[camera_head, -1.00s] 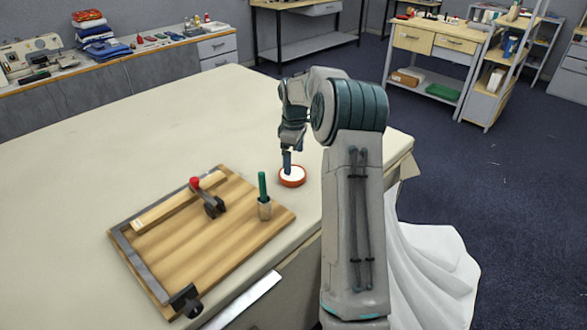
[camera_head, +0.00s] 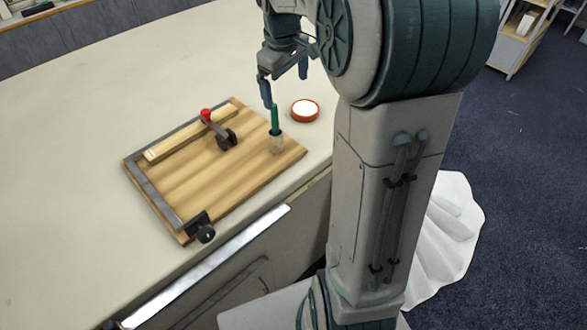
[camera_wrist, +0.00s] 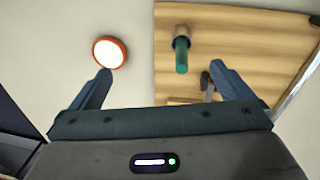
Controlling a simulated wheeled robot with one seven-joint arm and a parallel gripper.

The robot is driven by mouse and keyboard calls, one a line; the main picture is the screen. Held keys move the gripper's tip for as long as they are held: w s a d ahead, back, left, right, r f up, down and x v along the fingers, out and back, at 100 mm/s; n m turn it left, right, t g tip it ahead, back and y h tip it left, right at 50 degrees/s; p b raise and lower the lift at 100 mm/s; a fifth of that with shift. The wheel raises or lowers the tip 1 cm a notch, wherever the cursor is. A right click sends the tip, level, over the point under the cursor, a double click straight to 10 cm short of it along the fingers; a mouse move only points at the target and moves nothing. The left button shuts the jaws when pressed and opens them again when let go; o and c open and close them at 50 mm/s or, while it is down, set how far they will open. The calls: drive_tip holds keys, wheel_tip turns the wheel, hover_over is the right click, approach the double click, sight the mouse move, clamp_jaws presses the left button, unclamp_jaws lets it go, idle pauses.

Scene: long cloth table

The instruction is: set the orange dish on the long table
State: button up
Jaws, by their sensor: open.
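The orange dish (camera_head: 305,110) is small and round with a white inside. It sits upright on the pale cloth of the long table (camera_head: 80,95), just beyond the right corner of a wooden board. My gripper (camera_head: 285,88) is above the table, up and left of the dish in the head view, with its fingers apart and nothing between them. In the wrist view the dish (camera_wrist: 110,52) lies beyond the left fingertip, and my open fingers (camera_wrist: 160,78) do not touch it.
The wooden board (camera_head: 185,180) carries a red-knobbed clamp (camera_head: 222,132), a metal edge strip and a green-handled tool (camera_head: 275,122) in a small holder, close to the dish. The table's front edge is near. Bare cloth lies to the left and back.

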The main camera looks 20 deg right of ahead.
drive_tip(key=s+a+f+m+t, duration=0.1)
drive_tip(key=s+a+f+m, duration=0.1)
drive_tip(key=s, duration=0.8)
drive_tip(key=s+a+f+m+t, duration=0.1)
drive_tip(key=s+a, duration=0.4)
drive_tip(key=s, duration=0.6)
drive_tip(key=f+m, duration=0.1)
drive_tip(key=m, duration=0.1)
drive_tip(key=shift+s+m+y, duration=0.3)
drive_tip(key=shift+y, duration=0.1)
